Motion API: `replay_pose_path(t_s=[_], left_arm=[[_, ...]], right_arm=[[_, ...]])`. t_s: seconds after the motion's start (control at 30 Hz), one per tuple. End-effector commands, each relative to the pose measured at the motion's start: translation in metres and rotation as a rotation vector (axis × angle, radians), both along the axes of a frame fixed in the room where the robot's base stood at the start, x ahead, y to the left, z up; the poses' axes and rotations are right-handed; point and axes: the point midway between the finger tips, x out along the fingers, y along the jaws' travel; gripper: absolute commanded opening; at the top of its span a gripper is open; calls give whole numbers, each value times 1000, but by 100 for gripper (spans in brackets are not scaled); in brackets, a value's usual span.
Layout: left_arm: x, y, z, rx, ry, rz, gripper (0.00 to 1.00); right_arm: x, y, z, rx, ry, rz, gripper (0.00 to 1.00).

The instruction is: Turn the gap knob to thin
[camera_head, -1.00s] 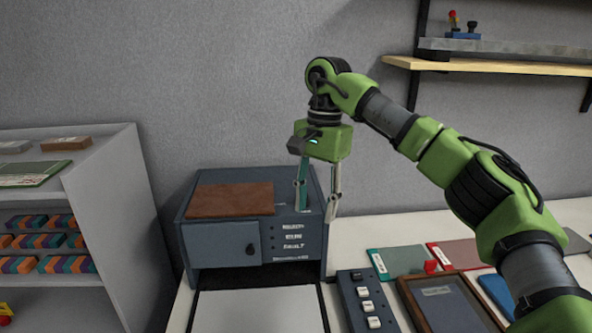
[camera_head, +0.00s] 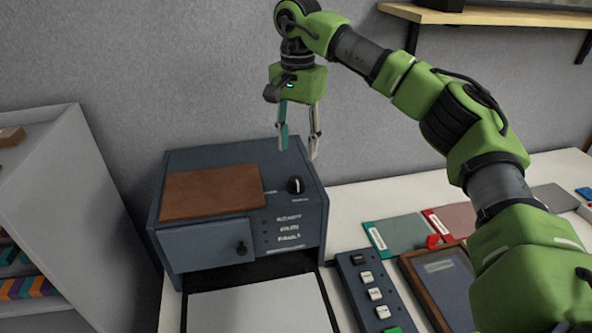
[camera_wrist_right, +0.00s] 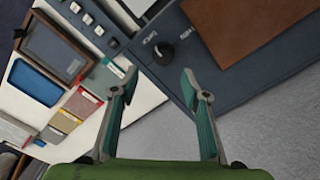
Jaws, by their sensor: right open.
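The gap knob (camera_head: 295,185) is a small black dial with a light pointer line, on the top right of a dark blue machine (camera_head: 200,162). It also shows in the right wrist view (camera_wrist_right: 163,53), with small white labels beside it that I cannot read clearly. My right gripper (camera_head: 299,152) is open and empty, above the knob and apart from it. In the right wrist view its fingertips (camera_wrist_right: 159,77) point toward the knob, which lies beyond them. My left gripper is not in view.
A brown panel (camera_head: 213,191) covers the left of the machine's top. A button box (camera_head: 367,290), a framed screen (camera_head: 440,285) and coloured cards (camera_head: 398,236) lie on the white table to the right. A grey shelf unit (camera_head: 75,190) stands left. A wall shelf (camera_head: 500,17) is at upper right.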

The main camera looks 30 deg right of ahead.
Motion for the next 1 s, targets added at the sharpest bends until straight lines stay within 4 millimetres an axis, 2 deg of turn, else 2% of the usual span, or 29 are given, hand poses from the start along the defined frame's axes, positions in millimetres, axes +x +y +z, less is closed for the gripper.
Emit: replay_pose_path(t_s=[0.2, 0.4, 0.6, 0.87, 1.0], left_arm=[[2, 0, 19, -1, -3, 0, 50], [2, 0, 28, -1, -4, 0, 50], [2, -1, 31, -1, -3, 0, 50], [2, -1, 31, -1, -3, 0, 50], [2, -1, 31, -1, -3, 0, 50]], right_arm=[[-1, 0, -45, 0, 6, 0, 42], [0, 0, -76, 0, 2, -1, 42], [0, 0, -89, 1, 1, -1, 42], [0, 0, -90, 0, 0, 0, 42], [0, 0, -90, 0, 0, 0, 6]])
